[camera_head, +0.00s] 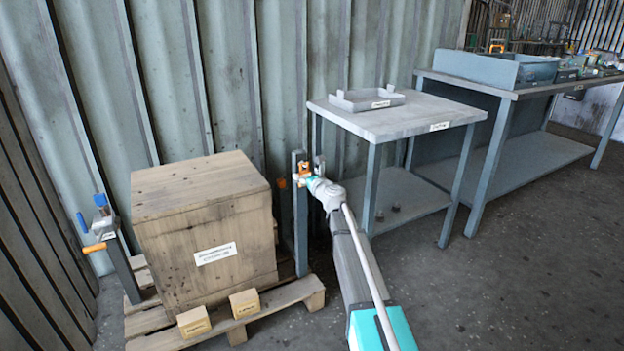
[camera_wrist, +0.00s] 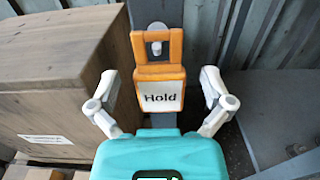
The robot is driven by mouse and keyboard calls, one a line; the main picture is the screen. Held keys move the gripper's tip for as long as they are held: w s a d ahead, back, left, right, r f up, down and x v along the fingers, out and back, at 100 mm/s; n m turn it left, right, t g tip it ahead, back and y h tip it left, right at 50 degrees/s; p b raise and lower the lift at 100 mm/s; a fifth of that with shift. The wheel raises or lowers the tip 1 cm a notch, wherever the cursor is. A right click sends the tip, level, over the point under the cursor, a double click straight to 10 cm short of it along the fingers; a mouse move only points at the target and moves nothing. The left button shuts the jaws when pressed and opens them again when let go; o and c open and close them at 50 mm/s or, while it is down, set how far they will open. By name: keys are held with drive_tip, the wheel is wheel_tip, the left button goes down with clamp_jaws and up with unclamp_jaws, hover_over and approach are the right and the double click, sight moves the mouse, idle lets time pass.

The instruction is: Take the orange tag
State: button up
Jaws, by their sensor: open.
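The orange tag (camera_wrist: 159,72) hangs from a pale peg on a grey post, in the middle of the wrist view. Its white face reads "Hold". My gripper (camera_wrist: 160,92) is open, with one finger on each side of the tag and a visible gap on both sides. In the head view the tag (camera_head: 304,169) shows small and partly covered at the upper part of the post (camera_head: 300,225). My gripper (camera_head: 314,180) is right in front of it there.
A wooden crate (camera_head: 205,220) on a pallet (camera_head: 265,312) stands left of the post, with two small yellow blocks in front. A metal table (camera_head: 400,122) with a tray is close on the right. Another post (camera_head: 122,265) with blue and orange parts stands far left.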

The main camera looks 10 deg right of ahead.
drive_tip(key=shift+w+a, duration=0.2)
drive_tip(key=shift+w, duration=0.45)
drive_tip(key=c, duration=1.1)
drive_tip(key=shift+r+p, duration=0.6)
drive_tip(key=shift+s, duration=0.15)
drive_tip(key=shift+v, duration=2.9)
